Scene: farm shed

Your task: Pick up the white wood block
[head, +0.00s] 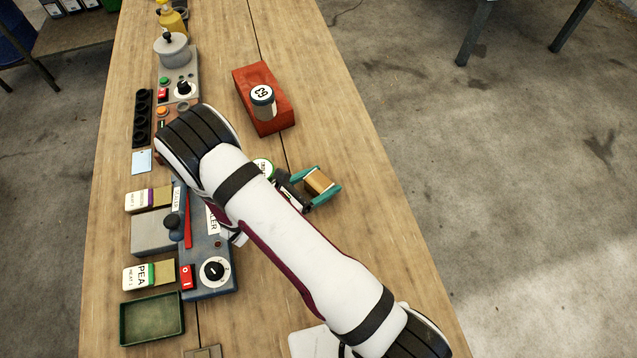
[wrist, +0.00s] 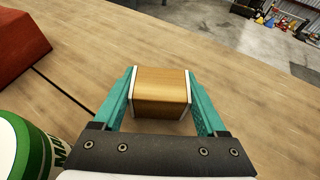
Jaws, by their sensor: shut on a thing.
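The wood block (head: 319,180) is at the right of the table in the head view, past the end of my arm. It has a tan-brown wood face and thin white ends; the wrist view shows it close up (wrist: 161,92). My gripper (head: 323,184) has teal fingers, one against each white end of the block. It is shut on the block, and the fingers show on both sides of it in the wrist view (wrist: 161,80). I cannot tell whether the block touches the table.
A red brick (head: 282,108) with a labelled jar (head: 263,100) on it lies beyond the block. A green-and-white can (wrist: 22,148) stands left of my gripper. A blue sealer (head: 208,262), a green tray (head: 152,318) and labelled boxes fill the left side. The table's right strip is clear.

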